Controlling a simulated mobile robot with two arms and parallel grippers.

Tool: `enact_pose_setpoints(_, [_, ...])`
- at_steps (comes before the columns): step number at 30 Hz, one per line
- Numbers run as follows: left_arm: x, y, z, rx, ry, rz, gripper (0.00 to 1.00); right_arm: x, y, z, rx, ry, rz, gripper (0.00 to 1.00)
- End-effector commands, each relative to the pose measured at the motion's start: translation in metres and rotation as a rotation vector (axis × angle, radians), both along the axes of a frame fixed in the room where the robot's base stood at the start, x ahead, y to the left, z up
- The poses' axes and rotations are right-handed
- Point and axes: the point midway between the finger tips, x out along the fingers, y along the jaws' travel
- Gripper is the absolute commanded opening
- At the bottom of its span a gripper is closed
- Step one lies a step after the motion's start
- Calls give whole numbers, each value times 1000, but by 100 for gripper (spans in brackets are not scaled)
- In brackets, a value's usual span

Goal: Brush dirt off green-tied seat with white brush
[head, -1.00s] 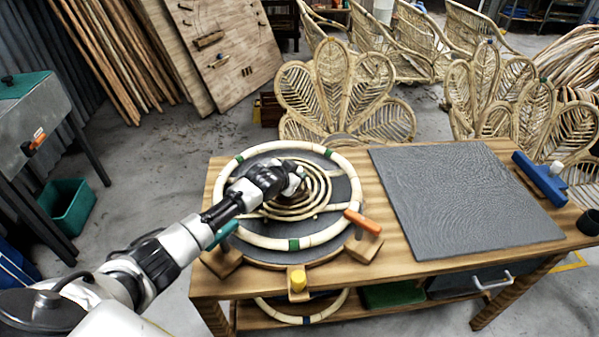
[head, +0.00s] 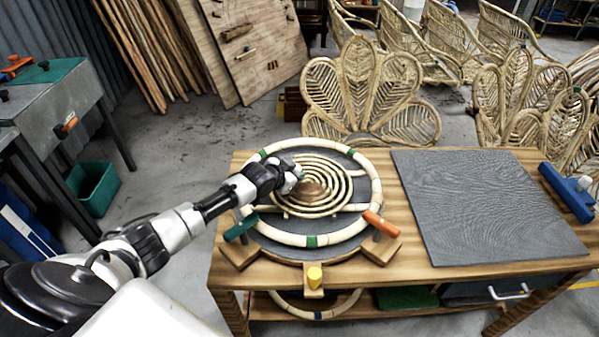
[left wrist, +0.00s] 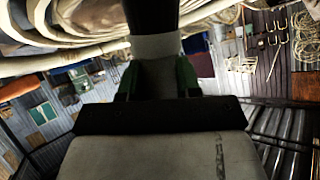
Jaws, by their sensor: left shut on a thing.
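The green-tied seat (head: 312,240) is a pale round rattan ring with green bands and a coiled spiral inside. It lies flat on a dark round jig on the workbench. A brown dirt patch (head: 313,190) shows on the coil's middle. My left gripper (head: 289,178) is over the upper left part of the coil. In the left wrist view its green-edged fingers are shut on a dark handle with a white band, the brush (left wrist: 154,46). The brush's bristles are hidden, so I cannot tell whether they touch the coil. My right gripper is not in view.
Green (head: 240,228) and orange (head: 380,224) clamp handles and a yellow knob (head: 314,277) stand around the jig. A grey mat (head: 485,200) covers the bench's right side, beside a blue tool (head: 566,190). Another ring (head: 318,314) lies on the lower shelf. Rattan chairs (head: 365,95) stand behind.

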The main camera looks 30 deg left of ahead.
Motion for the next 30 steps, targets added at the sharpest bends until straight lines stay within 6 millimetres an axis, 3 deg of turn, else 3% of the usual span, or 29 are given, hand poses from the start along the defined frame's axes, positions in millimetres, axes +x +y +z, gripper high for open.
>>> enact_pose_setpoints(9, [13,8,-3,1,-3,1,10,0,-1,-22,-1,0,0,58])
enact_pose_setpoints(13, [15,7,-2,0,1,0,10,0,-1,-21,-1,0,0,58])
enact_pose_setpoints(30, [34,-24,0,-1,1,0,10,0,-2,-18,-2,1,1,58])
